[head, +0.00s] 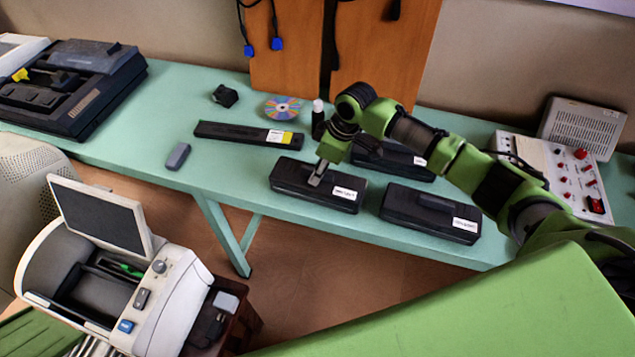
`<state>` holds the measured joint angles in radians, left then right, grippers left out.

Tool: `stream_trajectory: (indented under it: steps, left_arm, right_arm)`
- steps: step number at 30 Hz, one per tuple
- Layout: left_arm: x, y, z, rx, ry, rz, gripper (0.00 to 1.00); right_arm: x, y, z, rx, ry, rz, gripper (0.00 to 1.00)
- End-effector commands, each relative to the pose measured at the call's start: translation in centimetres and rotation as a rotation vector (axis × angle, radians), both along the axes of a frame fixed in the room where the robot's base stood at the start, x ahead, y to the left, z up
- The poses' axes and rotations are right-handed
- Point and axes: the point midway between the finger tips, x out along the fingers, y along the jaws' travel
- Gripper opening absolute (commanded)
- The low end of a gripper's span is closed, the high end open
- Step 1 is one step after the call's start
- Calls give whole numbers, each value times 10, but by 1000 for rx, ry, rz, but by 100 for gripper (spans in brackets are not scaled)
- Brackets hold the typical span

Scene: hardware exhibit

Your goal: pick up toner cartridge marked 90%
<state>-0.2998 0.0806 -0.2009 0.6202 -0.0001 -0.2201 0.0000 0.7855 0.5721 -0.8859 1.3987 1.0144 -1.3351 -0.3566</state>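Three black box-shaped cartridges with white labels are on the green table; the print is too small to read, so I cannot tell which is marked 90%. The front-left cartridge (290,176) is under my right gripper (317,174). The front-right cartridge (430,212) lies to its right. The back cartridge (395,160) is partly hidden by my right arm. The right gripper's grey fingertips point down at the front-left cartridge's top, touching or just above it; I cannot tell which, nor whether they are open. My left gripper is not in view.
A long black bar (225,131) with a white and yellow label, a grey block (178,156), a disc (283,108) and a small dark bottle (318,112) share the table (225,175). A control box (575,180) stands right, a dark machine (70,90) far left.

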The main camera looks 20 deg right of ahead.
Motion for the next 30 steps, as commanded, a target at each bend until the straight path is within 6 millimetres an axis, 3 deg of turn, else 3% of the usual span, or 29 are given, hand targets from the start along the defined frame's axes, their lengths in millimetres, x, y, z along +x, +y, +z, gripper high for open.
stream_trajectory:
  steps: [3, 6, 23, 30]
  left_arm:
    - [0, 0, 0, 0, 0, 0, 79]
    - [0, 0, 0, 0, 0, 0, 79]
    - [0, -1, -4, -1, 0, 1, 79]
    - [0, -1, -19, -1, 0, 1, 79]
  right_arm:
    - [0, 0, 0, 0, 0, 0, 27]
    - [0, 0, 0, 0, 0, 0, 1]
    - [2, 1, 7, 3, -5, -1, 0]
    - [2, 1, 33, 3, -9, 1, 0]
